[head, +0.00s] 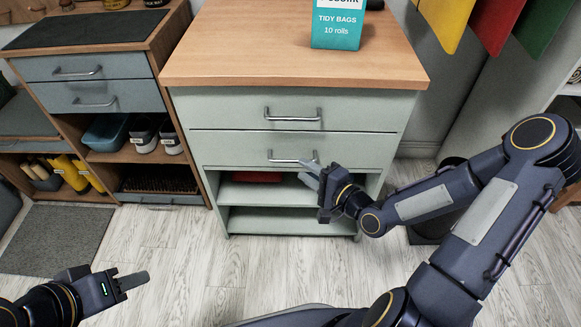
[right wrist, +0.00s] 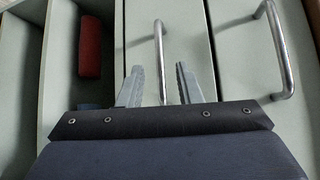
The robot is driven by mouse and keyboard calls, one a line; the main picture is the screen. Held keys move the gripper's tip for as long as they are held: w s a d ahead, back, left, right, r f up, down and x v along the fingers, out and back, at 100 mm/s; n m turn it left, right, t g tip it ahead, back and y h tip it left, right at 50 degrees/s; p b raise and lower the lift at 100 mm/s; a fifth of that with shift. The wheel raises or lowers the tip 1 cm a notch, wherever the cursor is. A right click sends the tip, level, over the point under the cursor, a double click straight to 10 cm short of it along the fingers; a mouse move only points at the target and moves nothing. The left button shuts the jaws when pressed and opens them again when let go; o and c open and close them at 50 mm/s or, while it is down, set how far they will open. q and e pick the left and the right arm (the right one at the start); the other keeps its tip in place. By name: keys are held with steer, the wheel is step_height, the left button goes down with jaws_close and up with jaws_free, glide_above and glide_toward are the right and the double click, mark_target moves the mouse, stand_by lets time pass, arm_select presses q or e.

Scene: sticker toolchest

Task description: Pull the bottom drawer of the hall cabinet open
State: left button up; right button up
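The pale green cabinet (head: 208,110) with a wooden top stands in the middle of the head view. Its bottom drawer (head: 230,148) looks shut and has a metal bar handle (head: 288,161). My right gripper (head: 311,172) is at the right end of that handle. In the right wrist view, the fingers of my right gripper (right wrist: 159,88) are apart, and the bottom drawer handle (right wrist: 159,50) lies between them with gaps on both sides. My left gripper (head: 135,281) is low at the left, away from the cabinet; only one finger shape shows clearly.
The top drawer handle (head: 292,116) is above. Open shelves below hold a red item (head: 256,177). A teal tidy bags box (head: 337,28) stands on top. A wooden bench unit (head: 150,90) with grey drawers is at the left. The floor (head: 190,250) in front is clear.

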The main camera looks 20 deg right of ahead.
mark_target(290, 160)
steer(key=b+x, duration=0.1)
steer(key=x, duration=0.5)
steer(key=shift+w+a+f, duration=0.1)
steer(key=shift+c, duration=0.2)
jaws_close()
